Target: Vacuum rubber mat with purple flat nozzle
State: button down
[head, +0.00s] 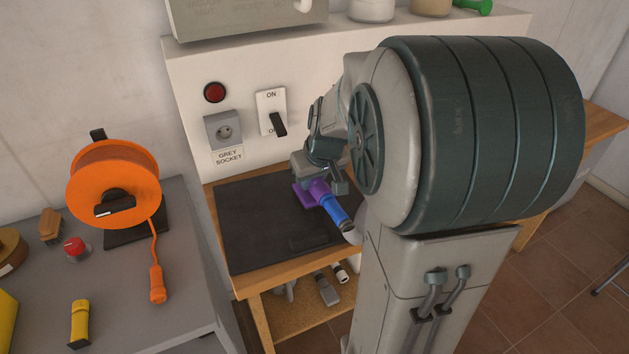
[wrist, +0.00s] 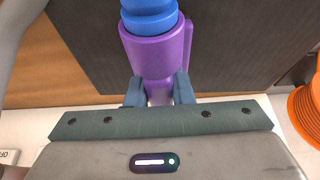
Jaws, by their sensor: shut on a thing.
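The purple flat nozzle (head: 314,194) is at the dark rubber mat (head: 256,222), near the mat's right part in the head view. Whether it touches the mat I cannot tell. A blue hose end (head: 337,211) is joined to the nozzle, with a grey hose behind it. In the wrist view the purple nozzle (wrist: 155,50) lies between the two fingers of my gripper (wrist: 160,92), which is shut on it. The blue hose end (wrist: 150,14) shows at the top. The mat (wrist: 225,45) fills the background. My arm hides the mat's right side in the head view.
A wall panel carries a red button (head: 214,92), a grey socket (head: 223,130) and a switch (head: 272,112). An orange cable reel (head: 113,184) and a yellow torch-like thing (head: 79,324) stand on the grey left table. A wooden shelf (head: 300,317) below holds several nozzle-like parts.

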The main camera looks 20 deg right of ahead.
jog(key=shift+s+a, duration=0.1)
jog(key=shift+s, duration=1.05)
jog(key=shift+w+b, duration=0.35)
jog(key=shift+w, duration=0.85)
jog(key=shift+s, duration=0.15)
jog(key=shift+s, duration=1.05)
jog(key=shift+w+b, duration=0.35)
jog(key=shift+w, duration=0.15)
jog(key=shift+w, duration=0.1)
